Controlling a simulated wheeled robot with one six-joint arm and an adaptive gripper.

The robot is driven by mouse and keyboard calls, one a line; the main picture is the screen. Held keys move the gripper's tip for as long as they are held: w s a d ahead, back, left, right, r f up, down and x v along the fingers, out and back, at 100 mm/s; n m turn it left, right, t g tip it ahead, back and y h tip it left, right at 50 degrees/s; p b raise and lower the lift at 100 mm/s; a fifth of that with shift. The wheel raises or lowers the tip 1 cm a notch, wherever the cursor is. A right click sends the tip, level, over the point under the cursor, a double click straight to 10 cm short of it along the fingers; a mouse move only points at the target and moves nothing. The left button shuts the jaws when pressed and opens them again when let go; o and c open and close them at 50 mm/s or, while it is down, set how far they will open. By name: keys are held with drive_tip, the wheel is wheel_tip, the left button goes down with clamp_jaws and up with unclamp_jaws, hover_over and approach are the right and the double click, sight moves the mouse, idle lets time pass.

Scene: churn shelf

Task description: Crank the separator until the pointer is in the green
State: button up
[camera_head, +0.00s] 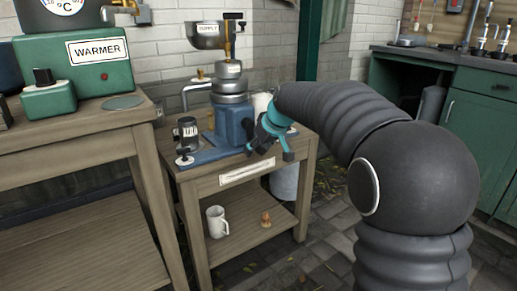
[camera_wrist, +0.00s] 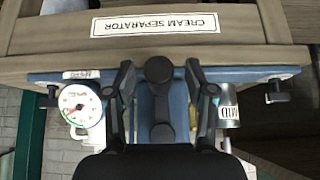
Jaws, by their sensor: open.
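The cream separator, with a blue body (camera_head: 232,122) and metal bowls, stands on a wooden stand (camera_head: 246,178). Its blue body (camera_wrist: 175,100) also shows in the wrist view. There, a dark crank-like part with a round knob (camera_wrist: 159,69) lies between the fingers of my gripper (camera_wrist: 158,80). The fingers are open, one on each side, with gaps visible. In the head view my gripper (camera_head: 268,138) is at the separator's right front. A round white gauge (camera_wrist: 78,103) with coloured bands is left in the wrist view. Its pointer is too small to read surely.
A wooden table (camera_head: 70,140) with a green warmer (camera_head: 100,65) stands at the left. A white mug (camera_head: 216,222) and a small brown object (camera_head: 266,218) are on the stand's lower shelf. A green cabinet (camera_head: 478,125) is at the right.

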drive_tip(key=p+v, duration=0.2)
drive_tip(key=v, duration=0.5)
drive_tip(key=shift+r, duration=0.3)
drive_tip(key=shift+s+d, duration=0.1)
drive_tip(key=shift+s, duration=0.05)
idle(0.4)
drive_tip(key=s+d+f+m+g+h, duration=0.2)
drive_tip(key=s+d+f+m, duration=0.2)
drive_tip(key=s+f, duration=0.45)
drive_tip(key=s+d+r+m+h+p, duration=0.1)
drive_tip(key=s+d, duration=0.3)
drive_tip(key=s, duration=1)
drive_tip(key=s+d+r+m+t+h+p, duration=0.1)
drive_tip(key=s+d+r+p, duration=0.2)
drive_tip(key=s, duration=1)
drive_tip(key=shift+s+d+m+t+p, duration=0.35)
drive_tip(key=shift+d+p, duration=0.45)
drive_tip(key=shift+d, duration=0.3)
